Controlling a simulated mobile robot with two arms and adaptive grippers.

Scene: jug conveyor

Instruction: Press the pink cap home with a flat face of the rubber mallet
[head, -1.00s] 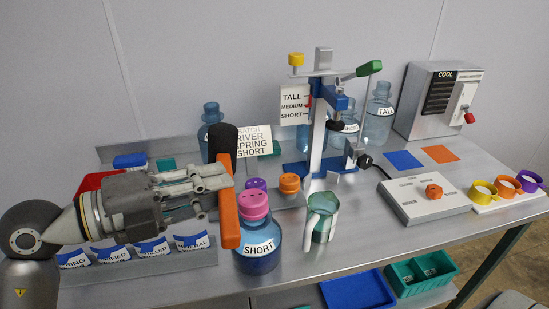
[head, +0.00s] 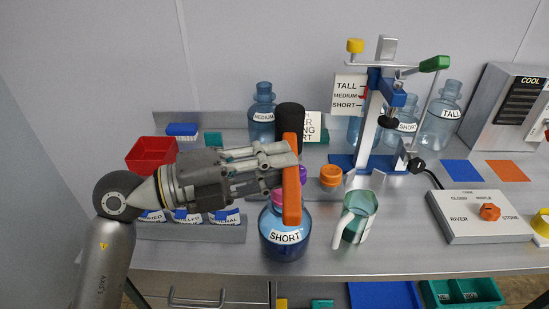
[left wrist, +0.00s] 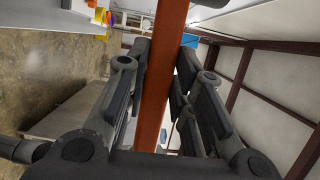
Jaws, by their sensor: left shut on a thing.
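My left gripper (head: 284,158) is shut on the orange handle of the rubber mallet (head: 291,190). The handle hangs upright with the black head (head: 290,117) at the top, above the fingers. In the left wrist view the handle (left wrist: 163,75) runs between the fingers. The pink cap (head: 277,197) is on the blue jug labelled SHORT (head: 284,243), largely hidden behind the handle, so I cannot tell how it is seated. The handle's lower end overlaps the jug's upper part in the picture; contact is unclear. My right gripper is not in view.
A blue press stand (head: 372,130) and a control box (head: 481,213) are farther right. A red bin (head: 151,154) is left.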

